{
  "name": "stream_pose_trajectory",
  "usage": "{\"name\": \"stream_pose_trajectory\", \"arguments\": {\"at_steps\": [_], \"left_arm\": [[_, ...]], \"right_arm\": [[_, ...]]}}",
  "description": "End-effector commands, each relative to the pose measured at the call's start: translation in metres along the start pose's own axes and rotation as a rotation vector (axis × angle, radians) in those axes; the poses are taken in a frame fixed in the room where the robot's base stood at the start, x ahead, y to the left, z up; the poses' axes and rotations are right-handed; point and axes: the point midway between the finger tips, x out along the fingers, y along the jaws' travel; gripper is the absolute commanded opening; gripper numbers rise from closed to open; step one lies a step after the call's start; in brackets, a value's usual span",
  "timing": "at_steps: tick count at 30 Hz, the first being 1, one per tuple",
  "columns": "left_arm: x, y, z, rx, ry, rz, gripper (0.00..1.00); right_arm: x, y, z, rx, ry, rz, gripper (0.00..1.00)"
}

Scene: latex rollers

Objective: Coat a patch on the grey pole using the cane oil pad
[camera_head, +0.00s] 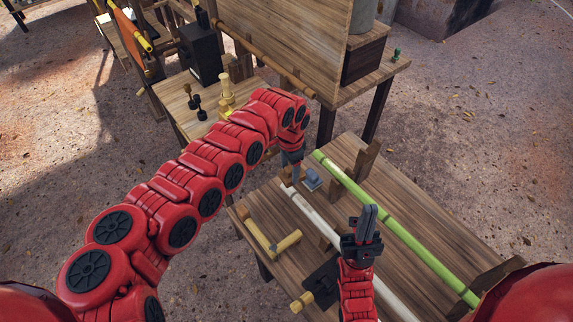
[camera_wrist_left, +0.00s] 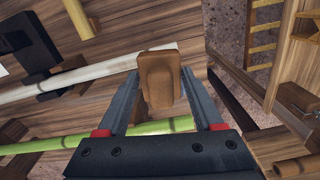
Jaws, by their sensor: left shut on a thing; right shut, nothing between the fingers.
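A long pale grey-white pole (camera_head: 318,220) lies across the wooden table; it also shows in the left wrist view (camera_wrist_left: 85,80). My left gripper (camera_head: 291,176) is over the far end of this pole. In the left wrist view its fingers (camera_wrist_left: 160,95) are shut on a brown block-like piece (camera_wrist_left: 157,70), probably the cane oil pad. The piece overlaps the pole near its end in that view; I cannot tell whether they touch. My right gripper (camera_head: 368,218) is shut and empty, pointing up in front of the pole.
A green pole (camera_head: 395,228) lies along the right side of the table. A second table (camera_head: 172,92) stands behind.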

Motion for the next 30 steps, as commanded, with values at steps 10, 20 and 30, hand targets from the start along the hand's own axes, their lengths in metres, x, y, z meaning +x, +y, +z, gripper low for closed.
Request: {"name": "stream_pose_trajectory", "arguments": {"at_steps": [10, 20, 30], "left_arm": [[-0.021, 0.002, -0.007, 0.0, 0.002, 0.001, 0.23], [-0.02, 0.002, -0.007, 0.0, 0.002, 0.0, 0.23], [-0.02, 0.002, -0.007, 0.0, 0.002, 0.0, 0.23]], "right_arm": [[0.001, 0.0, 0.0, 0.0, 0.0, 0.0, 0.0], [0.001, 0.0, 0.0, 0.0, 0.0, 0.0, 0.0], [0.001, 0.0, 0.0, 0.0, 0.0, 0.0, 0.0]]}}
